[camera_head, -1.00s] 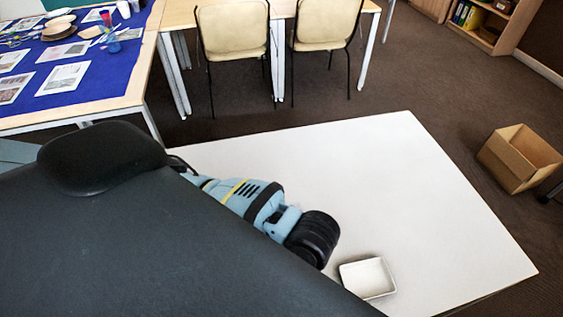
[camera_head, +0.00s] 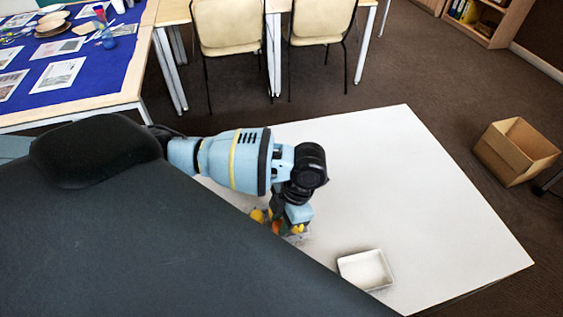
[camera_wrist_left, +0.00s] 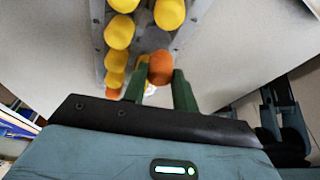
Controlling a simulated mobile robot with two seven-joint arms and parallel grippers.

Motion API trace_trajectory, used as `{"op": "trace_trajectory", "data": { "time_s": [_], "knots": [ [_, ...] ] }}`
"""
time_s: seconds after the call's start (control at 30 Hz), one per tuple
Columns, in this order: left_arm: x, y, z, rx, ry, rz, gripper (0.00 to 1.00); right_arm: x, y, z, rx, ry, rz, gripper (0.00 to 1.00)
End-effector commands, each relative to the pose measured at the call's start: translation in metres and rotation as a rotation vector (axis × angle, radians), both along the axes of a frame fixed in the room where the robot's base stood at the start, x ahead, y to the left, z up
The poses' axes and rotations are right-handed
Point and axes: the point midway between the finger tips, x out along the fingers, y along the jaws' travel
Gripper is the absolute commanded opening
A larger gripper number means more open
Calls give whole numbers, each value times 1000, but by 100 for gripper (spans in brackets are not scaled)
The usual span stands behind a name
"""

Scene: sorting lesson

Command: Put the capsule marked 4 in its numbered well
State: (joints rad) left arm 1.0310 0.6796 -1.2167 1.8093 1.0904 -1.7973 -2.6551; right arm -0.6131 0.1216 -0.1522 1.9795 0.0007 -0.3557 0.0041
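My left gripper (camera_head: 290,232) reaches down over the white table, at a grey holder with several yellow capsules. In the left wrist view the green fingers (camera_wrist_left: 160,72) stand on both sides of an orange capsule (camera_wrist_left: 160,67) and appear shut on it. The grey holder (camera_wrist_left: 98,12) lies beyond the fingertips, with yellow capsules (camera_wrist_left: 119,32) in rows. No numbers are readable, so I cannot tell which capsule is marked 4. My right gripper is not in view.
A small white tray (camera_head: 344,275) sits near the front of the white table (camera_head: 400,170), right of the gripper. The table's right half is otherwise bare. A cardboard box (camera_head: 500,160) stands on the floor at right. Chairs and a blue-covered table are behind.

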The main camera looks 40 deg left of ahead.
Motion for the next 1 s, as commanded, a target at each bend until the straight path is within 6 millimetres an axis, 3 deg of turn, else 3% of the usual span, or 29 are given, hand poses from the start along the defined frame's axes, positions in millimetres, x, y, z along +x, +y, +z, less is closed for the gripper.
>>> {"op": "trace_trajectory", "data": {
  "time_s": [0.17, 0.53, 0.97, 1.0],
  "knots": [
    [11, 7, -1, 1, -2, 4, 23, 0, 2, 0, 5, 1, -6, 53],
    [10, 7, -34, 1, -1, 2, 23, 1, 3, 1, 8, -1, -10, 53],
    [10, 7, -40, 0, 0, 1, 23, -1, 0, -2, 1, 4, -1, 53],
    [10, 7, -40, 0, 0, 1, 31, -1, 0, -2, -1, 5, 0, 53]
  ]
}}
